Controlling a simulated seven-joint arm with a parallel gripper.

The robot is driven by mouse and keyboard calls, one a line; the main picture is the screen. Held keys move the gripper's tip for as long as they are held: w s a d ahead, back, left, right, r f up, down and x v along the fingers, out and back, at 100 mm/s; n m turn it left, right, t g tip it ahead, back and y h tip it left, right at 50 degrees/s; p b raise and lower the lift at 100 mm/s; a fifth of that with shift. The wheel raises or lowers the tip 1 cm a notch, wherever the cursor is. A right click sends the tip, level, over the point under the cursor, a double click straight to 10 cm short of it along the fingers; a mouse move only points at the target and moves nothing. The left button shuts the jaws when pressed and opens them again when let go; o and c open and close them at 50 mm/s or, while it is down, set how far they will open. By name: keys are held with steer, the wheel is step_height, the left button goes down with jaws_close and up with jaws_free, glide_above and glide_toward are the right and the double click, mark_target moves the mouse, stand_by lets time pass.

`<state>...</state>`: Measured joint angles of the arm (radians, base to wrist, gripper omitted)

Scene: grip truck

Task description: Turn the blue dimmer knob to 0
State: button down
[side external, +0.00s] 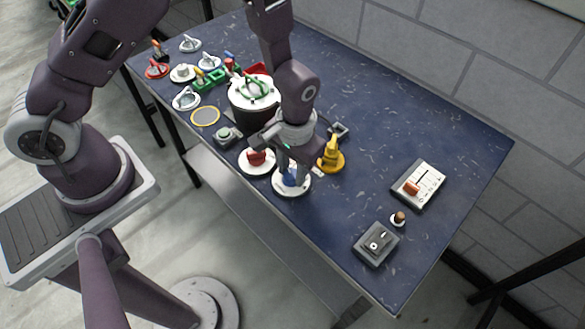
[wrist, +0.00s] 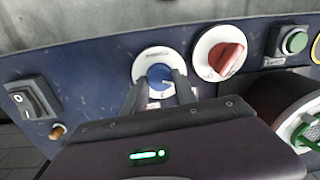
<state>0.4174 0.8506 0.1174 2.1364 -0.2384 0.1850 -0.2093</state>
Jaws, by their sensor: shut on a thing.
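The blue dimmer knob (wrist: 160,76) sits in the middle of a round white dial plate (wrist: 150,54) with dark markings along its far rim. In the side external view the blue knob (side external: 290,179) shows only partly, on its white plate (side external: 304,187) near the table's front edge. My gripper (wrist: 159,85) comes down over it with one finger on each side, shut on the knob. In the side external view my gripper (side external: 289,172) hides much of the knob. A pale pointer mark shows on the knob, but the exact setting is too small to read.
A red knob on a white plate (side external: 257,161) stands close on the left, and a yellow device (side external: 331,153) close on the right. A black drum (side external: 254,98) is behind.

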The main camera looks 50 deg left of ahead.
mark_target(294, 174)
steer(key=shift+n, duration=0.9)
steer(key=shift+w, duration=0.1)
steer(key=c, duration=1)
jaws_free()
step_height(294, 174, up, 7)
steer(key=shift+d+r, duration=0.1)
steer(key=shift+d, duration=0.05)
